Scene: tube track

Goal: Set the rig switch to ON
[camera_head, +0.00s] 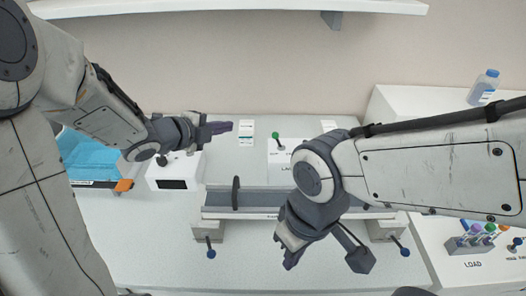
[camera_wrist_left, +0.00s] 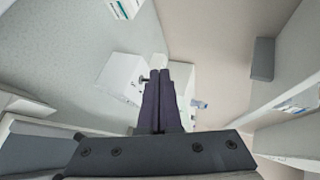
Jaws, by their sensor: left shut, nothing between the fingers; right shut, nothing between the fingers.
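A lever with a green knob (camera_head: 276,136) stands on a white panel (camera_head: 285,160) at the back centre, its lettering partly hidden by my right arm. No ON mark is legible, so I cannot tell which control is the rig switch or its setting. My left gripper (camera_head: 222,127) is shut and empty, pointing right, left of the green knob and apart from it in the picture. Its closed fingers (camera_wrist_left: 160,92) show in the left wrist view, beside a white box (camera_wrist_left: 122,76) with a small dark knob. My right gripper (camera_head: 291,258) is shut and empty, low in front of the track.
A grey track (camera_head: 270,212) spans the middle. Blue-knobbed levers stand at its left end (camera_head: 210,253) and right end (camera_head: 404,252). A white box with a dark display (camera_head: 172,184) and a blue bin (camera_head: 88,155) are left. A tube rack (camera_head: 470,243) is right.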

